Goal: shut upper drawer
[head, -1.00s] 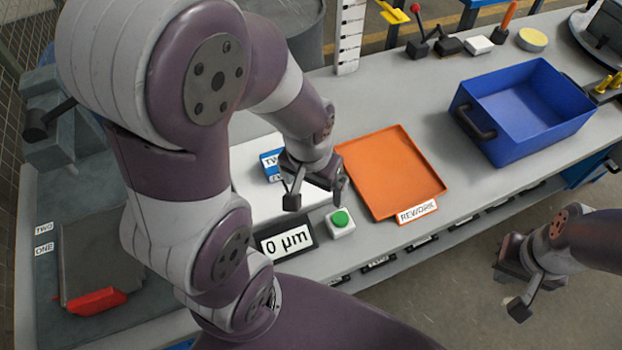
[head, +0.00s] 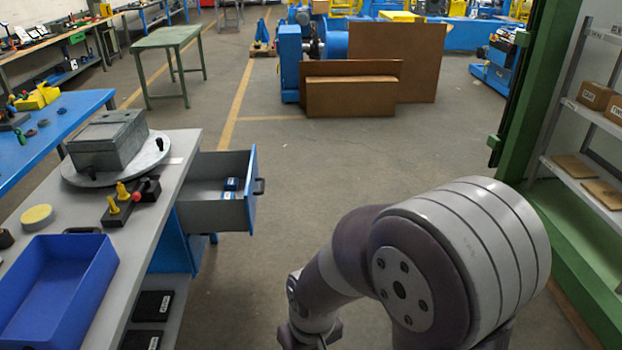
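The upper drawer (head: 222,214) is pulled out from under the right end of the grey workbench. It has grey sides, a blue front and a dark handle (head: 259,186) on that front. Small blue boxes (head: 231,187) lie inside it. My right gripper (head: 309,340) is low in the picture, to the right of and nearer than the drawer, and clear of it. Its fingers are cut off by the bottom edge. My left gripper is out of the picture.
A blue bin (head: 56,285), a yellow round pad (head: 37,217) and a grey block on a round plate (head: 110,146) stand on the workbench. The floor (head: 310,190) right of the drawer is clear. Shelves (head: 585,130) and a green post stand at the right.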

